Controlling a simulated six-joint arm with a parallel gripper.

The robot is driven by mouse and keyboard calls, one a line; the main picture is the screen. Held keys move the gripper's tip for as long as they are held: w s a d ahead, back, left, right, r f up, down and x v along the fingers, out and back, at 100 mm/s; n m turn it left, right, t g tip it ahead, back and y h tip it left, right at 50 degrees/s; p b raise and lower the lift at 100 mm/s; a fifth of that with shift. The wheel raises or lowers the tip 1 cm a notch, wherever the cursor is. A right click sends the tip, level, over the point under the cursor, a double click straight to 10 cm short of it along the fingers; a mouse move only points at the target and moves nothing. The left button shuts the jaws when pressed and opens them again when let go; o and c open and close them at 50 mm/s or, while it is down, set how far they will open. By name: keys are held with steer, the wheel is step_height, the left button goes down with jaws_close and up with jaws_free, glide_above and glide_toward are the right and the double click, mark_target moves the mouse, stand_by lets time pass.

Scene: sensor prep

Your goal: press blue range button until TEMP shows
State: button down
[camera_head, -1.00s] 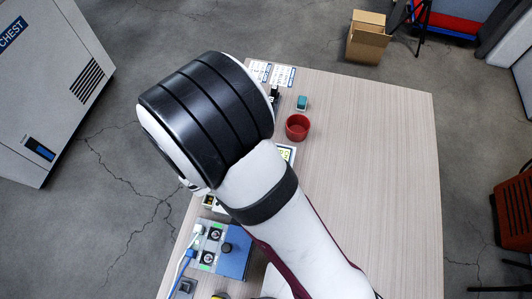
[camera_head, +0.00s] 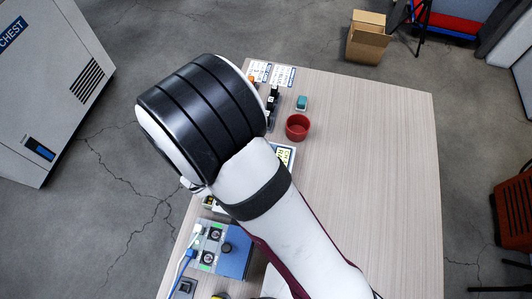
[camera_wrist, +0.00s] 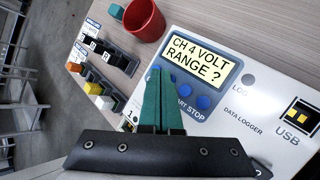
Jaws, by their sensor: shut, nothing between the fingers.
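The white data logger (camera_wrist: 235,88) fills the right of the wrist view. Its lit display (camera_wrist: 201,59) reads "CH 4 VOLT RANGE ?". Blue buttons sit below the display, including one (camera_wrist: 203,103) above the "STOP" label and another (camera_wrist: 187,87) to its left. A further blue patch shows just left of my fingertips; my fingers hide most of that area. My gripper (camera_wrist: 159,74) has green fingers shut together with nothing between them. Its tips lie over the panel beside the display; contact is unclear. In the head view my arm hides the gripper and most of the logger (camera_head: 285,152).
A red cup (camera_head: 297,127) and a teal block (camera_head: 302,102) stand beyond the logger. A black rack (camera_wrist: 107,50) and colored connectors (camera_wrist: 92,88) lie to its left. A blue box with knobs (camera_head: 235,252) is nearer. The table's right side (camera_head: 380,170) is clear.

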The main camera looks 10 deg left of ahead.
steer(key=shift+f, duration=0.35)
stand_by(0.4)
stand_by(0.3)
steer(key=shift+r, duration=0.8)
steer(key=shift+r, duration=2.45)
